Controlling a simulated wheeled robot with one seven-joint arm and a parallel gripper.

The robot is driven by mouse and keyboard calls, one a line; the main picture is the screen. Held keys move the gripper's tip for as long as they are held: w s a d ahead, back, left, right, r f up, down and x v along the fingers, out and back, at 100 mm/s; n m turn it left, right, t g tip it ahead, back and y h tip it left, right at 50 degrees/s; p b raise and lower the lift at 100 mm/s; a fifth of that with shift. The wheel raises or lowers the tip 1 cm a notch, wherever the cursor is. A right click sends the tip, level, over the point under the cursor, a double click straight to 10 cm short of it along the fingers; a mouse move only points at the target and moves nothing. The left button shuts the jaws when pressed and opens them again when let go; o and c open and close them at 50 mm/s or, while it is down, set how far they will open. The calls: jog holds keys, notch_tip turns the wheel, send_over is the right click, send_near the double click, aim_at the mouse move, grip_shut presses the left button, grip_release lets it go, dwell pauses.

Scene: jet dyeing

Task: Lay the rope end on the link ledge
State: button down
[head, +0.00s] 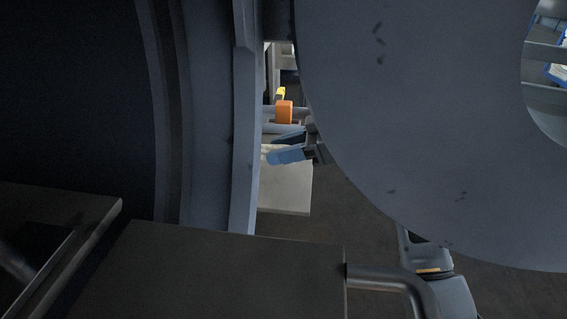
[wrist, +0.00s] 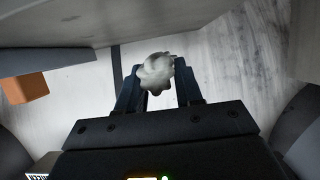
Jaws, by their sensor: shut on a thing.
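My gripper (wrist: 157,84) is shut on the grey-white rope end (wrist: 155,70), which shows bunched between the two dark fingers in the wrist view. In the head view my gripper (head: 280,149) shows small and blue-grey in the gap between the big round door and the vessel rim. A little pale rope shows at its left tip there. A pale flat plate (head: 288,192), which may be the link ledge, lies below the gripper in the head view. I cannot tell how far the rope is above it. The rest of the rope is hidden.
A large round grey door (head: 420,120) hides much of the right side. The vessel rim (head: 243,130) stands close on the left. An orange block (head: 284,110) is just behind my gripper; an orange block shows left in the wrist view (wrist: 25,87). A dark platform (head: 230,275) is in front.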

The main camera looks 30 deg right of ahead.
aim_at(284, 174)
notch_tip(284, 174, down, 4)
jog(key=shift+r, duration=0.15)
jog(key=c, duration=0.7)
grip_release()
jog(key=shift+c, duration=0.2)
jog(key=v, duration=1.2)
